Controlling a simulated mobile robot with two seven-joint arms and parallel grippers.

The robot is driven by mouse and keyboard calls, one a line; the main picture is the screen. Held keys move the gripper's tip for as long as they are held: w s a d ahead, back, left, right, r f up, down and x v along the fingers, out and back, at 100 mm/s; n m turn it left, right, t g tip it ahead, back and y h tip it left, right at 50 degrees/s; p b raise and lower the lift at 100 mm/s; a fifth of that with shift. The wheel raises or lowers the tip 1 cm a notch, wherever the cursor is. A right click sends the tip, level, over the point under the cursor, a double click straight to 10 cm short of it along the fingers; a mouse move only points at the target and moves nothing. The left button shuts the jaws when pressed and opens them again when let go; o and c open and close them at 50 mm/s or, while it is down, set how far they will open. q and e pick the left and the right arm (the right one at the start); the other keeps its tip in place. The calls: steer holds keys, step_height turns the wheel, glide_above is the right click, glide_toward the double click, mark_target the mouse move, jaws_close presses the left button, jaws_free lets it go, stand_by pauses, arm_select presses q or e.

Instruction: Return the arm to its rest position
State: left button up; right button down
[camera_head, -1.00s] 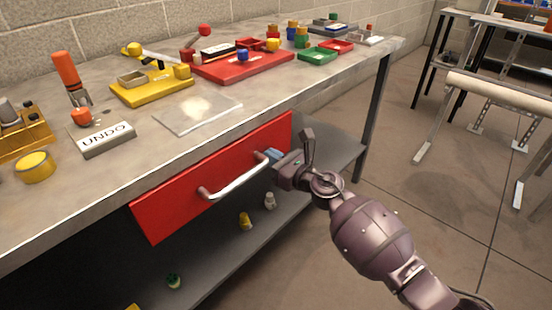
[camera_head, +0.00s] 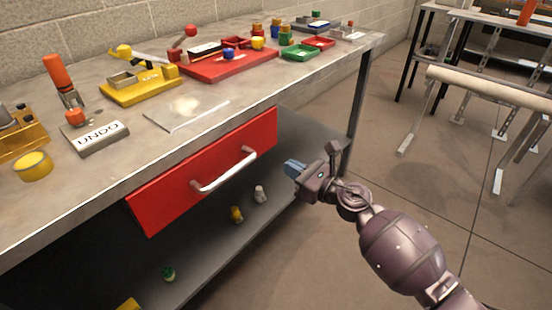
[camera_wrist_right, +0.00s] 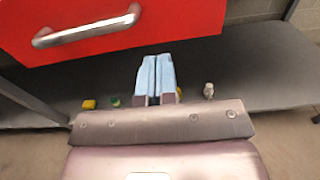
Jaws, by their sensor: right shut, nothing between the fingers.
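My right gripper (camera_head: 292,167) is in front of the workbench, to the right of the red drawer (camera_head: 160,205) and apart from its silver handle (camera_head: 226,172). In the right wrist view its two blue fingers (camera_wrist_right: 155,78) are together with nothing between them. The drawer front (camera_wrist_right: 180,18) and the handle (camera_wrist_right: 88,30) show above and to the left of the fingers there. My right arm comes in from the lower right of the head view. My left gripper is not in view.
The bench top (camera_head: 225,105) holds a yellow tray (camera_head: 140,88), a red tray (camera_head: 225,66) and a grey UNDO block (camera_head: 98,138). A lower shelf (camera_head: 205,255) carries a few small items. Open floor (camera_head: 420,210) lies to the right; a rack with a pale roll (camera_head: 490,90) stands beyond.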

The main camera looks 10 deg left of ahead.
steer(key=s+d+f+m+t+h, duration=0.2)
steer(key=s+d+f+m+h, duration=0.2)
steer(key=s+d+m, duration=0.45)
steer(key=s+d+f+m+t+h, duration=0.1)
steer(key=s+d+f+m+h, duration=0.3)
steer(key=s+m, duration=0.75)
steer(key=s+d+f+m+t+h, duration=0.25)
steer(key=s+d+f+m, duration=0.25)
steer(key=s+d+m, duration=0.5)
steer(key=s+d+m+g+h, duration=0.2)
steer(key=s+d+m+g, duration=0.1)
steer(key=s+m, duration=0.5)
steer(key=s+d+m+g+h, duration=0.2)
steer(key=s+d+m+g, duration=0.15)
steer(key=s+m, duration=0.4)
arm_select(q)
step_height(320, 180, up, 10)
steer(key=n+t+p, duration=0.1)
steer(key=p, duration=1.3)
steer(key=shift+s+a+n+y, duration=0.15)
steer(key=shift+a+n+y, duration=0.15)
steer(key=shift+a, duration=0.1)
arm_select(e)
step_height(320, 180, up, 10)
steer(key=t, duration=0.2)
steer(key=shift+s+d+f+m, duration=0.15)
steer(key=shift+s+d+m, duration=0.1)
steer(key=shift+d+m, duration=0.15)
